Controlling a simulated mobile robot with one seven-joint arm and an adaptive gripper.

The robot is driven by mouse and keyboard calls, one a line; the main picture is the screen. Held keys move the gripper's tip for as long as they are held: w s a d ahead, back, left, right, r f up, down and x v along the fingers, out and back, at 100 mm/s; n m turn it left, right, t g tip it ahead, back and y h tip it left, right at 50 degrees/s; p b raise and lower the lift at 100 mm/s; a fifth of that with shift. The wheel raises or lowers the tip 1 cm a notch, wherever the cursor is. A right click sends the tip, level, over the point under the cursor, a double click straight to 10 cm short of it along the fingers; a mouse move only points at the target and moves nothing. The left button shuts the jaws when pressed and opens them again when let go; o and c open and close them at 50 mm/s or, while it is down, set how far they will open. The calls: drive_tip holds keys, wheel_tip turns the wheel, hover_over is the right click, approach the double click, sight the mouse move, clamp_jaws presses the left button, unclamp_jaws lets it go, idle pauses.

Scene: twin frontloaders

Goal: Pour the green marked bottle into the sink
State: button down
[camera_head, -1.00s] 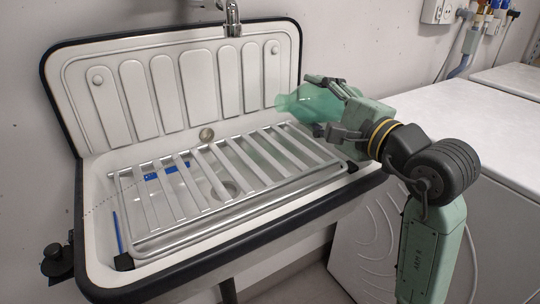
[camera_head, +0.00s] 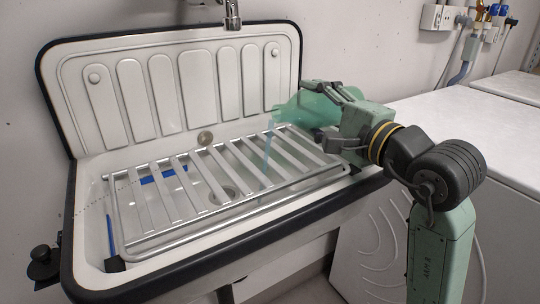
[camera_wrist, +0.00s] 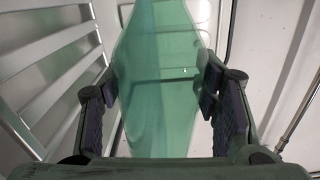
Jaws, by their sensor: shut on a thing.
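A translucent green bottle (camera_head: 304,107) lies tilted in my gripper (camera_head: 322,112) above the right side of the sink (camera_head: 88,195). Its neck points left and slightly down, and a thin bluish stream (camera_head: 267,155) falls from it to the slatted rack. In the wrist view the bottle (camera_wrist: 158,75) fills the middle, with the finger pads of my gripper (camera_wrist: 160,105) on both sides. No green mark stands out on the bottle, whose whole body is green.
A slatted metal rack (camera_head: 150,236) covers much of the basin. A blue object (camera_head: 163,176) lies beneath the slats. A tap (camera_head: 232,15) hangs above the backsplash. White machines (camera_head: 470,130) stand at the right.

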sight(308, 96)
drive_tip(key=shift+s+a+f+n+b, duration=0.15)
drive_tip(key=shift+n+b, duration=0.5)
drive_tip(key=shift+b, duration=0.35)
drive_tip(key=shift+w+f+n+b, duration=0.1)
drive_tip(key=shift+n+b, duration=0.55)
drive_tip(key=shift+b, duration=0.3)
drive_tip(key=shift+s+a+r+n+b, duration=0.25)
drive_tip(key=shift+r+n+b, duration=0.35)
drive_tip(key=shift+n, duration=0.25)
drive_tip(key=shift+s+a+r+n+b, duration=0.1)
drive_tip(key=shift+a+r+n+b, duration=0.1)
drive_tip(key=shift+r+n+b, duration=0.5)
idle(0.3)
drive_tip(key=shift+s+a+r+n+b, duration=0.2)
drive_tip(key=shift+a+r+n, duration=0.05)
drive_tip(key=shift+n, duration=0.45)
drive_tip(key=shift+s+a+r+n+b, duration=0.15)
drive_tip(key=shift+a+r+n, duration=0.1)
drive_tip(key=shift+n, duration=0.4)
idle(1.0)
